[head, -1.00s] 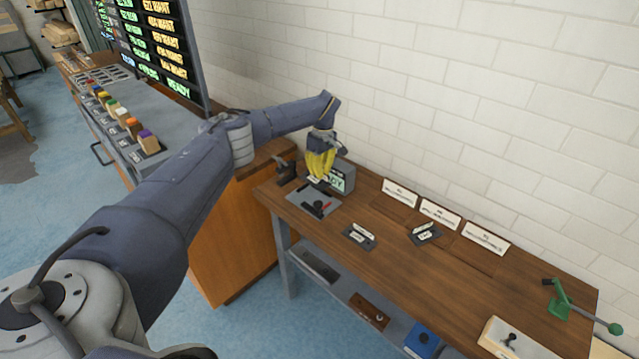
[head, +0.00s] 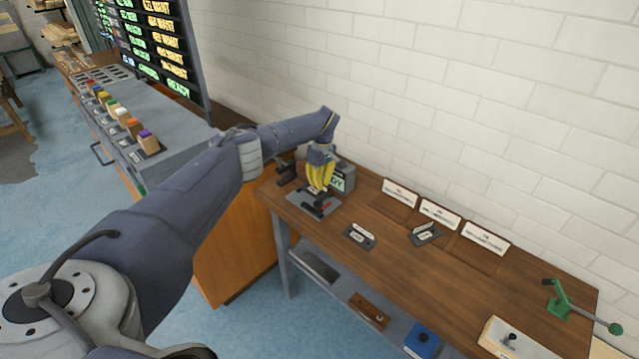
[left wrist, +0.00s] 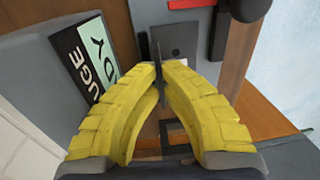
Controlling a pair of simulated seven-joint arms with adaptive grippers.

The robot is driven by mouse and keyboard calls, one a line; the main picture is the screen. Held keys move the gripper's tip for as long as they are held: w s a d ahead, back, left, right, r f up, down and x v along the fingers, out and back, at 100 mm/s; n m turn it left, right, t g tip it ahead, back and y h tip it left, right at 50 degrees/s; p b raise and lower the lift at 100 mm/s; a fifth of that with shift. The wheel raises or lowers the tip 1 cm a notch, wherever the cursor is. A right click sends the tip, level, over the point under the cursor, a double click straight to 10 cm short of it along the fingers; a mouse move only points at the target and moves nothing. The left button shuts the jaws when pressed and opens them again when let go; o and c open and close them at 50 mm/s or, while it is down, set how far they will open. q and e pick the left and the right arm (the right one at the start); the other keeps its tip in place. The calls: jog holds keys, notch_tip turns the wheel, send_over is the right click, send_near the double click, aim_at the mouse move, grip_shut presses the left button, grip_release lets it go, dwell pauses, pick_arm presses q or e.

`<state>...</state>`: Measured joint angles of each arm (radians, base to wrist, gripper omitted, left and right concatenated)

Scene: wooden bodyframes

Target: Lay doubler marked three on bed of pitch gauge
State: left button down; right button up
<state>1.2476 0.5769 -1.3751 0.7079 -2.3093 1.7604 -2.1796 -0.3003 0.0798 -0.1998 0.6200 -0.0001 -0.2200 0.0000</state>
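My left gripper (head: 318,190) points down over the pitch gauge, at the far left end of the bench. Its yellow fingers (left wrist: 160,75) are shut on a thin dark plate (left wrist: 157,52), seen edge-on in the left wrist view, which looks like a doubler; its mark cannot be read. The pitch gauge has a grey bed (head: 325,211), a black and red part on it, and a display box (head: 346,178) with a lit panel. The plate's lower edge is close to the bed; I cannot tell whether it touches. My right gripper is out of view.
Two other dark plates with white labels (head: 359,237) (head: 425,235) lie on the wooden bench (head: 450,285). Several white signs (head: 400,193) stand along the wall. A green lever tool (head: 562,300) stands at the right end. The bench's middle is mostly clear.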

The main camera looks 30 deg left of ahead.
pick_arm(q)
jog(key=shift+f, duration=0.45)
jog(key=c, duration=1.9)
grip_release()
jog(key=shift+r, duration=0.1)
jog(key=r, duration=0.8)
jog(key=w+r, duration=0.1)
jog(key=r, duration=0.4)
jog(key=shift+d, duration=0.1)
